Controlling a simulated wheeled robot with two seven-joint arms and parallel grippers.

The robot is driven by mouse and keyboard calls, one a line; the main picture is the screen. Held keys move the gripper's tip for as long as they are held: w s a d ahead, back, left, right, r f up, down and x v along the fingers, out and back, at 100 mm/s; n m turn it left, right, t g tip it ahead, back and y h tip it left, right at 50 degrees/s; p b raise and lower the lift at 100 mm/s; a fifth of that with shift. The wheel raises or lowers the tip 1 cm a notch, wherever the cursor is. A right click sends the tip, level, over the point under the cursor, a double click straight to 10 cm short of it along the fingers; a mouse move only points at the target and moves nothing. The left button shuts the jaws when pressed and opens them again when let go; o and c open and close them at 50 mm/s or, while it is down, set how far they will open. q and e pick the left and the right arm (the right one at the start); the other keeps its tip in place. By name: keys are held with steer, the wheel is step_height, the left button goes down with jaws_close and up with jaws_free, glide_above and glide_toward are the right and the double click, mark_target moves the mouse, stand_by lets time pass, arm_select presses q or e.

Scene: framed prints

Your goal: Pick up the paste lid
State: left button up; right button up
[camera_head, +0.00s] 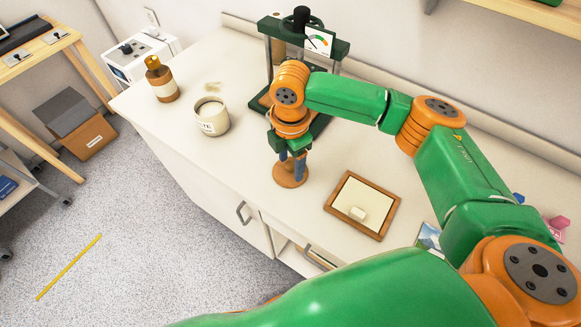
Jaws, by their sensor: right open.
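A small round brown piece (289,182) with a wide base stands on the white counter; it looks like the lid, though I cannot be sure. My right gripper (291,164) points down right over it, open, with its blue-grey fingers around or just in front of its upper part. I cannot tell whether they touch it. The cream paste jar (213,120) stands to the left with its top open and a partly readable label. My left gripper is not in view.
A wood-framed tray (380,222) with a white block lies to the right. Counter between jar and gripper is clear.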

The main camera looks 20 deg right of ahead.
steer(key=shift+w+d+f, duration=0.1)
steer(key=shift+w+f, duration=0.4)
steer(key=shift+w, duration=0.1)
steer(key=shift+c, duration=0.7)
steer(key=shift+s+r, duration=0.15)
steer(key=shift+s, duration=0.05)
jaws_close()
steer(key=shift+w, duration=0.1)
